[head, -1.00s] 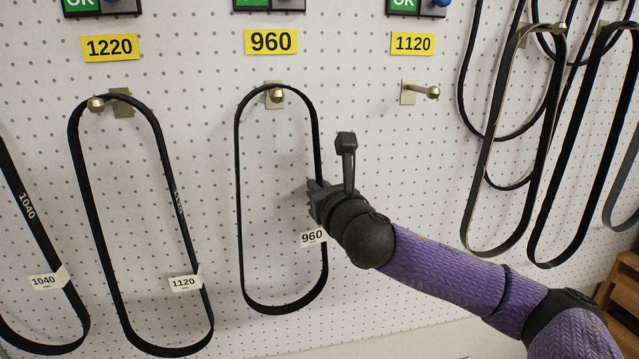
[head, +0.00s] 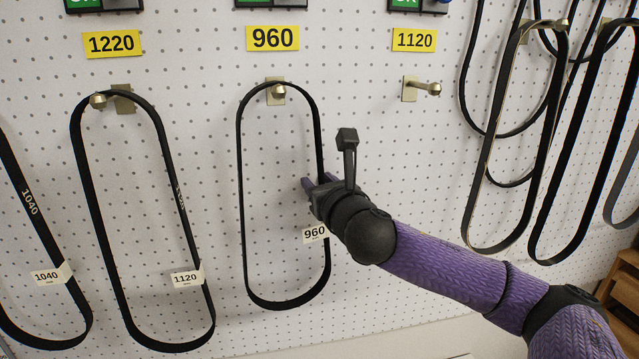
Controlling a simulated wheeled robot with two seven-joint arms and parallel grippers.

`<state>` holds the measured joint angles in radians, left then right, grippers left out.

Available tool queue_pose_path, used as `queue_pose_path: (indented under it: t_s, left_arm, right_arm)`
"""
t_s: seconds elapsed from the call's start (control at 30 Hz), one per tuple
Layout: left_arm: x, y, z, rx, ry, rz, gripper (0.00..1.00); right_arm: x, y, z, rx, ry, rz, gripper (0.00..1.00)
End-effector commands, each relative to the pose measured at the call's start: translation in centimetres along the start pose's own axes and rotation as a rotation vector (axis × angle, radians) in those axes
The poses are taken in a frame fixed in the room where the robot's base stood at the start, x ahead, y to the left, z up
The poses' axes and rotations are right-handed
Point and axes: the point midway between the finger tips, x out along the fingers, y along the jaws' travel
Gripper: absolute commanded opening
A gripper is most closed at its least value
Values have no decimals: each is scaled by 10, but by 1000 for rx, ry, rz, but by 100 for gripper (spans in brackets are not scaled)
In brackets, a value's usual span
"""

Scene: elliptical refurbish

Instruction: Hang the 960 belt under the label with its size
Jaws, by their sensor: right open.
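The 960 belt (head: 241,200) is a black loop hanging from the hook (head: 277,92) under the yellow 960 label (head: 272,38). Its white 960 tag (head: 315,233) shows on the right strand. The left gripper is not in view.
A belt tagged 1120 (head: 88,200) hangs under the yellow 1220 label (head: 112,44). The hook (head: 421,88) under the yellow 1120 label (head: 414,39) is empty. A 1040 belt (head: 28,210) hangs at far left, and several belts hang at right.

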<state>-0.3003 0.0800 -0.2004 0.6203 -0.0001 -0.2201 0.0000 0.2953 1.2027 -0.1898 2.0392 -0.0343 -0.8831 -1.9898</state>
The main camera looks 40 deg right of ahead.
Motion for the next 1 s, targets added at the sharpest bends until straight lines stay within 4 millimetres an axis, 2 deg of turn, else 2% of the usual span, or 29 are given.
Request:
queue_pose_path:
  t_s: [0.23,0.57,0.67,0.73,0.8,0.9,1.0]
  left_arm:
    - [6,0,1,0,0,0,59]
    - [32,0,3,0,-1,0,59]
    - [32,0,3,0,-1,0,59]
    - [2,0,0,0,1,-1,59]
    - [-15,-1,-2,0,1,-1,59]
    - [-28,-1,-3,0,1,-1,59]
    - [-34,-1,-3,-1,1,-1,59]
  right_arm:
    - [-8,-2,-2,-3,1,-4,48]
    - [-50,1,-6,-3,5,2,48]
    - [-74,2,-4,9,5,3,48]
    - [-81,0,7,7,11,2,48]
    - [-87,0,8,6,8,3,48]
    - [-94,0,6,4,5,1,48]
    - [-99,1,4,1,2,1,48]
